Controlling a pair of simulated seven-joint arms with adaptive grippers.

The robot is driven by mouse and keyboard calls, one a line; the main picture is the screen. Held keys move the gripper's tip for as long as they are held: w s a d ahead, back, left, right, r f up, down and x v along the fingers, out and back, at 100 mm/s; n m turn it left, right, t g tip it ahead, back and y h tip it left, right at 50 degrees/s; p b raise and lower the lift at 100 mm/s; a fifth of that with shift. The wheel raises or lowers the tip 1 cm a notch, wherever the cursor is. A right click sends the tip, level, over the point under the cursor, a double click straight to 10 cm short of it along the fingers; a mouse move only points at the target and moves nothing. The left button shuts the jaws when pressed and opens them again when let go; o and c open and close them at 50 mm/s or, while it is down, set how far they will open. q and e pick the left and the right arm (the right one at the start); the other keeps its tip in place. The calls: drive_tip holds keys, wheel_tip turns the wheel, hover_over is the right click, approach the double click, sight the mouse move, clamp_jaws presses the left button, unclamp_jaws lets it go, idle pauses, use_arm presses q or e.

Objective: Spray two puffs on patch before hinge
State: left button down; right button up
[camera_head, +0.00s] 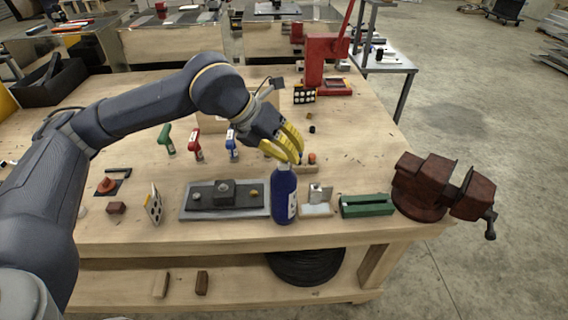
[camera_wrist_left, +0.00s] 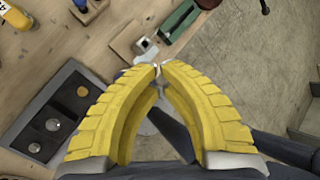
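My left gripper (camera_head: 298,158) has its yellow fingers drawn together around the top of a dark blue bottle (camera_head: 285,197) with a white label. The bottle is upright, and its head is hidden by the fingers. In the left wrist view the fingertips (camera_wrist_left: 160,68) nearly meet, and the bottle is mostly covered. I cannot tell whether its base touches the table. A small metal piece on a pale block, perhaps the hinge (camera_head: 317,203), sits just right of the bottle. A dark plate (camera_head: 224,193) lies just left of it. No patch is clearly visible. My right gripper is out of view.
A green block (camera_head: 366,206) and a dark red vise (camera_head: 432,186) stand to the right. Green (camera_head: 167,140), red (camera_head: 196,145) and blue (camera_head: 232,145) spray bottles stand behind. A red press (camera_head: 318,65) is at the back. The table's front edge is close.

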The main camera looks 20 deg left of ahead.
use_arm(q)
drive_tip(key=shift+r, duration=3.2)
drive_tip(key=shift+f, duration=0.1)
